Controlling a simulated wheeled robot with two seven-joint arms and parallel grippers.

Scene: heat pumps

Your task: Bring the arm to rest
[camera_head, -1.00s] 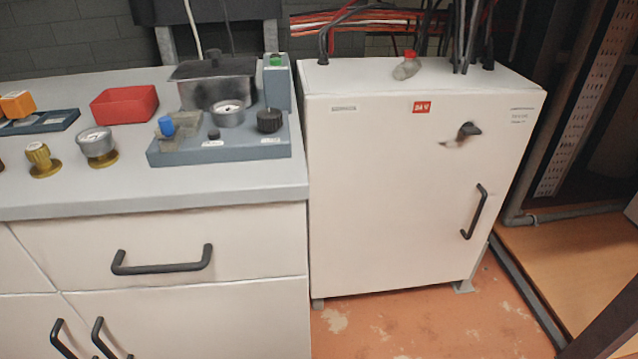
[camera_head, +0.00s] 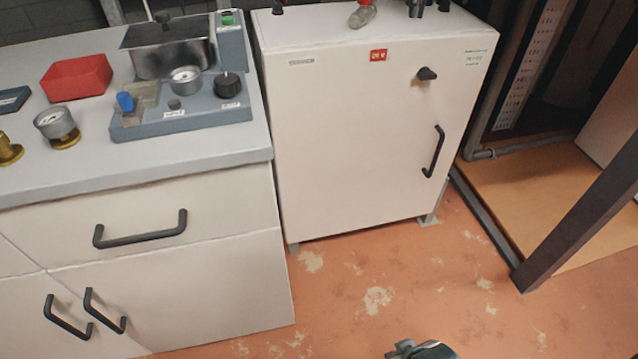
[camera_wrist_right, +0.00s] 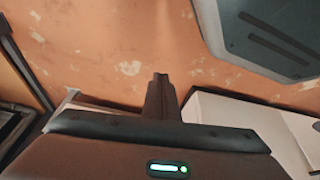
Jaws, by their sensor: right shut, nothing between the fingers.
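My right gripper (camera_wrist_right: 160,78) shows in the right wrist view with its fingers together and nothing between them. It points over the orange floor, clear of any object. In the head view only a small dark grey part of my arm shows at the bottom edge, right of the middle, above the floor. The fingers cannot be made out there. My left gripper is in neither view.
A white cabinet (camera_head: 352,140) with a black handle (camera_head: 434,152) stands beside a grey-topped counter (camera_head: 215,155). The counter bears a blue-grey test unit (camera_head: 190,120) and a red bin (camera_head: 77,78). Bare floor (camera_head: 375,285) lies in front. A dark post (camera_head: 580,230) stands at right.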

